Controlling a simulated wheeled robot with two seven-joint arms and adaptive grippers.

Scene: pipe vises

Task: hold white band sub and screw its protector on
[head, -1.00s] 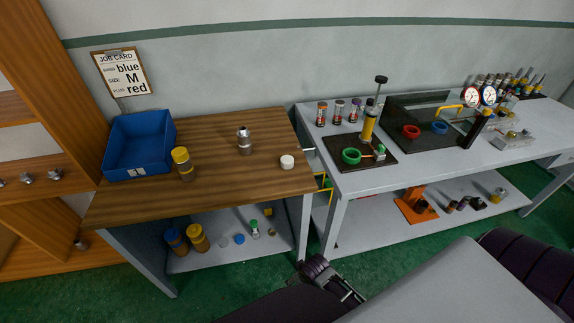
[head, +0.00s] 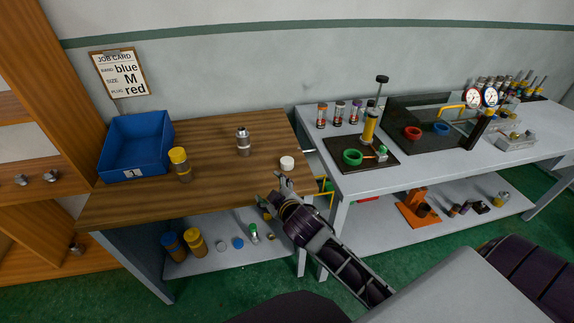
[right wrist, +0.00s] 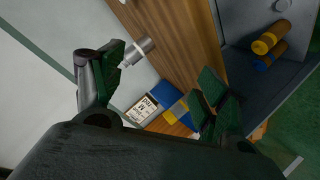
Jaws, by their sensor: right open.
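A silver metal sub (head: 243,143) stands upright on the wooden table; its band colour is too small to read surely. It also shows in the right wrist view (right wrist: 137,52), beside one finger. A short white round cap (head: 287,163), which looks like the protector, rests on the table near its right edge, apart from the sub. My right gripper (head: 274,193) is open and empty at the table's front right edge, just nearer than the cap. Its two spread fingers show in the right wrist view (right wrist: 160,82). My left gripper is not in view.
A blue bin (head: 111,171) and a yellow-capped cylinder (head: 180,165) stand on the table's left. Blue and yellow cylinders and small caps sit on the lower shelf (head: 208,262). A grey bench (head: 342,184) with a vise stands right.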

